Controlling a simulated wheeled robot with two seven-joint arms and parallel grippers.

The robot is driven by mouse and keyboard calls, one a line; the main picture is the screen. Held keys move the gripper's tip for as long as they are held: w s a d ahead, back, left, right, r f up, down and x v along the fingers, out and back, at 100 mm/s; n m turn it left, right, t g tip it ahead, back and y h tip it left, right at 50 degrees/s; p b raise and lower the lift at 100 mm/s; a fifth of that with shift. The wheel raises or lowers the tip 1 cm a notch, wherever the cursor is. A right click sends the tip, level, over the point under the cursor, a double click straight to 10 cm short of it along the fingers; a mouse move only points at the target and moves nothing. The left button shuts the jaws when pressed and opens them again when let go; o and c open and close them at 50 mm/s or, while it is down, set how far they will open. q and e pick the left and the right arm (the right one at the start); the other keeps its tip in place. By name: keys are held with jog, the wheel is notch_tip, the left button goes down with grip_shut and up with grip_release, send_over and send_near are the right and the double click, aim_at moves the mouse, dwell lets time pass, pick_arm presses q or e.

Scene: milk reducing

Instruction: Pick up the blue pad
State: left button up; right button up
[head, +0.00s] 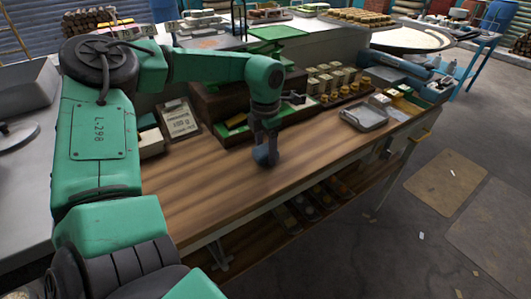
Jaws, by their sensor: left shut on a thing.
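My left arm comes in from the left, and its gripper (266,150) points down over the middle of the wooden workbench (215,195). It is shut on a small blue-grey thing, which I take to be the blue pad (263,157). The fingers hide part of the pad. The pad is at or just above the bench top; I cannot tell whether it touches. My right gripper is not in view.
A grey metal tray (364,118) lies to the right on the bench. Dark wooden racks with small blocks and bottles (335,85) stand along the back. A framed sign (179,119) stands behind at left. The front left of the bench is clear.

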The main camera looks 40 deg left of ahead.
aim_at(265, 149)
pick_arm(q)
notch_tip(265, 149, up, 20)
jog(key=shift+b, duration=0.35)
